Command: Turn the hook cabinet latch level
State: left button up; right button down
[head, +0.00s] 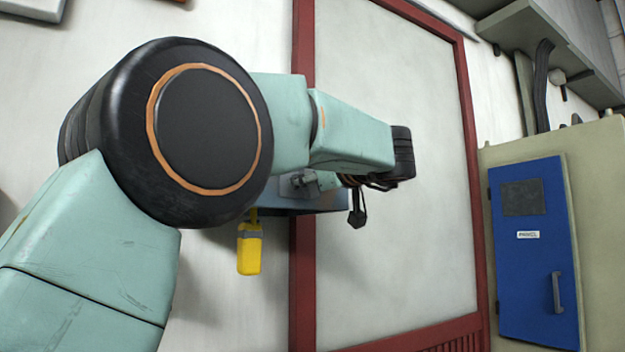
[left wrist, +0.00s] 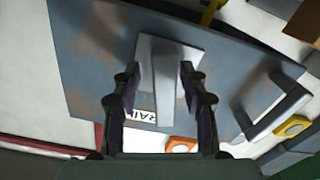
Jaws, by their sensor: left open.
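The hook cabinet (head: 283,209) is a small grey-blue box on the wall, largely hidden behind my left arm in the head view. In the left wrist view its worn face (left wrist: 90,60) has brown patches. The latch (left wrist: 165,88), a pale grey lever on a light plate, lies between the two fingers of my left gripper (left wrist: 160,80). The gripper is open, with a gap visible on each side of the lever. The latch's angle to level is hard to tell from this tilted view. A label beneath it is partly covered. My right gripper is not in view.
A yellow tag-like object (head: 249,250) hangs below the cabinet. A red-framed pale panel (head: 420,240) is behind my arm. A blue panel door (head: 533,250) with a handle stands at right.

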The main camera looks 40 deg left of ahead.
pick_arm(q)
jog(key=shift+s+d+r, duration=0.15)
jog(key=shift+s, duration=0.1)
jog(key=shift+c, duration=0.9)
jog(key=shift+s+r, duration=0.1)
jog(key=shift+s, duration=0.2)
jog(key=c, duration=0.3)
jog(key=shift+w, duration=0.3)
grip_shut()
jog(key=shift+s, duration=0.15)
